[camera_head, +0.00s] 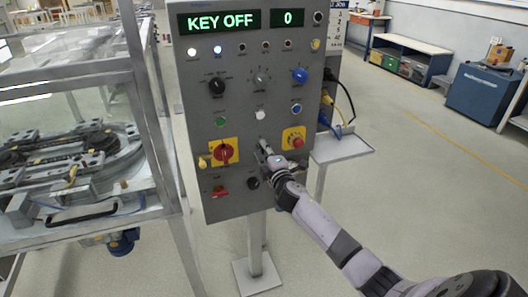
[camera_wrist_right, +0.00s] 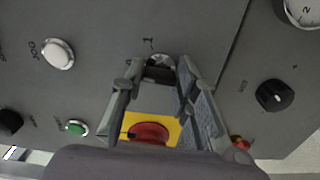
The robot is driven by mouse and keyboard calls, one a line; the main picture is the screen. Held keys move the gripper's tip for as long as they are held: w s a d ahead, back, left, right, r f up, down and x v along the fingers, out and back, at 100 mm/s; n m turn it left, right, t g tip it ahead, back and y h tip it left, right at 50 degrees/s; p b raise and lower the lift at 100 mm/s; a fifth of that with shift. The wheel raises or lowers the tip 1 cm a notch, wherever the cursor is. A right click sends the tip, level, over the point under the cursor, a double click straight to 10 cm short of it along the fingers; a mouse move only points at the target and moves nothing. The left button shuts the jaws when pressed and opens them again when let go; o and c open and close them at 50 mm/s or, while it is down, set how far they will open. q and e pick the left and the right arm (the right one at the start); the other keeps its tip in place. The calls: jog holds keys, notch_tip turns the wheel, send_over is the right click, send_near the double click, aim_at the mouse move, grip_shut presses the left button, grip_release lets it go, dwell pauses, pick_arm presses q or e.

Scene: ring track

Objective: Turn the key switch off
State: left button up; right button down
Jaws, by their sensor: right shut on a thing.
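The grey control panel (camera_head: 243,90) stands upright on a post, and its display (camera_head: 219,20) reads "KEY OFF" with a "0" beside it. My right gripper (camera_head: 264,150) reaches the lower middle of the panel from the right. In the right wrist view its fingers (camera_wrist_right: 160,72) close around the key switch (camera_wrist_right: 160,59), at a round metallic fitting with a "1" mark above it. The gripper is shut on the key; the key itself is mostly hidden between the fingers, so its angle is unclear. My left gripper is out of view.
A red button on a yellow plate (camera_head: 293,138) sits just right of the gripper. A glazed machine (camera_head: 75,75) stands left; floor at right is open.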

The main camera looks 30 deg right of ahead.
jog(key=shift+n, duration=0.5)
jog(key=c, duration=1.2)
grip_release()
jog(key=shift+c, duration=0.2)
jog(key=shift+s, duration=0.1)
jog(key=v, duration=1.1)
jog(key=shift+s, duration=0.4)
jog(key=shift+f, duration=0.2)
